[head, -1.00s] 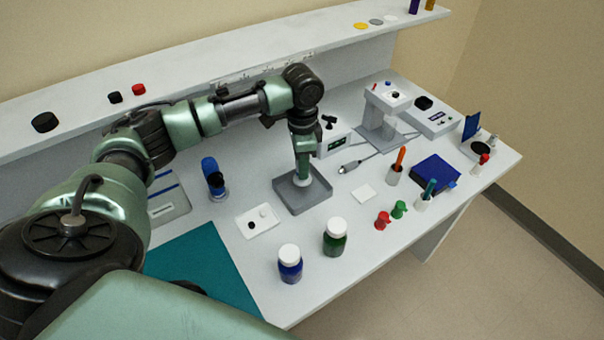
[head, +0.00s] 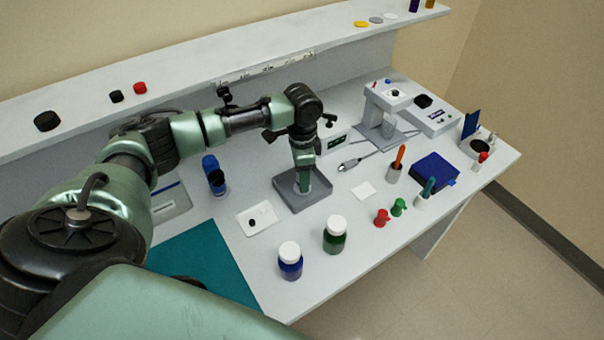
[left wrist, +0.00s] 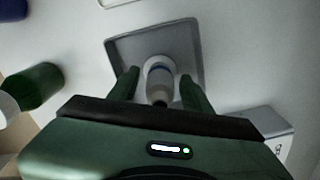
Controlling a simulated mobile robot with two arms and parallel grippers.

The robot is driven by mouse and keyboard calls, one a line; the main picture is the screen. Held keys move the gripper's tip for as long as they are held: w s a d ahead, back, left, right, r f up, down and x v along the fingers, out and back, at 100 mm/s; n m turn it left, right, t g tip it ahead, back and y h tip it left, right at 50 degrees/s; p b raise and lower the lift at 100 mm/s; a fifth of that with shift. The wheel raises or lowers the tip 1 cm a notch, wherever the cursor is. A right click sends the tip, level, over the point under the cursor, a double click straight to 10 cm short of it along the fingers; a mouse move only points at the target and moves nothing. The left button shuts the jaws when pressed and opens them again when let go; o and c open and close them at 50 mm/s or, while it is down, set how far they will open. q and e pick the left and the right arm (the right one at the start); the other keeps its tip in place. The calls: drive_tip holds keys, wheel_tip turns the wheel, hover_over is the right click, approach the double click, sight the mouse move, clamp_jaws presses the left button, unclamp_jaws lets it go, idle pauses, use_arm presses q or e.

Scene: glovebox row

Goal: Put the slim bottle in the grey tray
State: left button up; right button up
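The slim bottle (left wrist: 158,75), pale with a dark cap, shows in the left wrist view between my left gripper's fingers. It appears upright in the grey tray (left wrist: 184,42), with a gap to the finger on each side. My left gripper (left wrist: 159,90) is open around it, pointing down. In the head view, my left gripper (head: 303,184) is low over the grey tray (head: 312,203) and hides most of the bottle. My right gripper is in neither view.
A green jar (head: 335,236) and a blue jar (head: 290,262) with white lids stand at the front. A blue-capped bottle (head: 215,176) and a white plate (head: 262,218) are left of the tray.

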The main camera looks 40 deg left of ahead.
use_arm(q)
wheel_tip(320, 180, up, 11)
drive_tip(key=shift+r+b, duration=0.1)
drive_tip(key=shift+b, duration=1)
drive_tip(key=shift+r, duration=0.55)
